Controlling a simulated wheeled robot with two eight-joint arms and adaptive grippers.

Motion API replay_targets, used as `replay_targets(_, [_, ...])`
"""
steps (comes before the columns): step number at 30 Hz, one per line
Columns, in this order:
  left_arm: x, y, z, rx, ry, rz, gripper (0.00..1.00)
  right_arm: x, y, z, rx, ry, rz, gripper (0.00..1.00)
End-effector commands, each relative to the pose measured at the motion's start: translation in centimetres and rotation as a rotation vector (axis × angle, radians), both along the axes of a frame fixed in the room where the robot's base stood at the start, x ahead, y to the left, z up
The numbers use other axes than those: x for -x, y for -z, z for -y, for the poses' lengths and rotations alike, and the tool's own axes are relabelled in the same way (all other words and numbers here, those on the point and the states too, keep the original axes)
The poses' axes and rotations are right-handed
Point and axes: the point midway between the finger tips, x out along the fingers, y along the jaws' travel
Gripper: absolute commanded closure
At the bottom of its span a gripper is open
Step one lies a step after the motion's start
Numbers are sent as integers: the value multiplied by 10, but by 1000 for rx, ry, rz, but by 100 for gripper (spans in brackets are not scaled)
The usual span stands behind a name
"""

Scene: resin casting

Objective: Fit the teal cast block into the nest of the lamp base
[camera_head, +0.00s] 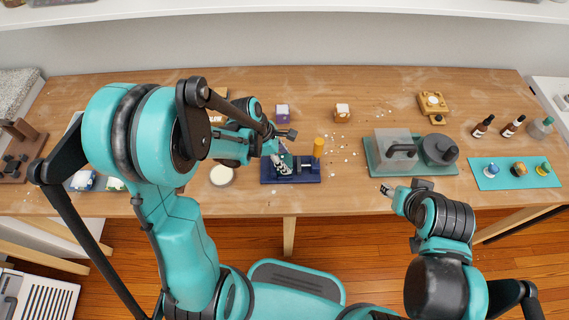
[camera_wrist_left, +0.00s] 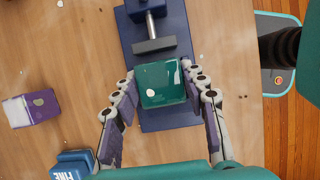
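The teal cast block (camera_wrist_left: 162,84) is a glossy dark green cube in the left wrist view. My left gripper (camera_wrist_left: 160,80) has its fingers against two opposite sides of it. The block is over the dark blue vise plate (camera_wrist_left: 170,118); I cannot tell whether it rests on it or is lifted. In the head view my left gripper (camera_head: 281,165) is at the vise (camera_head: 308,178) and largely hides the block. A tan piece with a pale round top (camera_head: 433,103) at the back right may be the lamp base. My right gripper (camera_head: 387,190) is off the table's front edge, its opening unclear.
Bottles (camera_head: 483,127) and a teal mat (camera_head: 490,178) are farther right. White crumbs litter the table.

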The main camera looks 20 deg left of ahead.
Motion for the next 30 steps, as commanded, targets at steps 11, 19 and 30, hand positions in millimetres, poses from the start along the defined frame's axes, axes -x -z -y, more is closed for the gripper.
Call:
replay_targets(11, [0,-4,0,0,0,0,91,0,-2,0,0,0,0,56])
replay_targets(19, [1,-56,0,-1,0,0,91,0,-26,0,0,0,0,56])
replay_targets(30, [-3,-95,-4,-1,155,-2,91,0,-39,0,0,0,0,56])
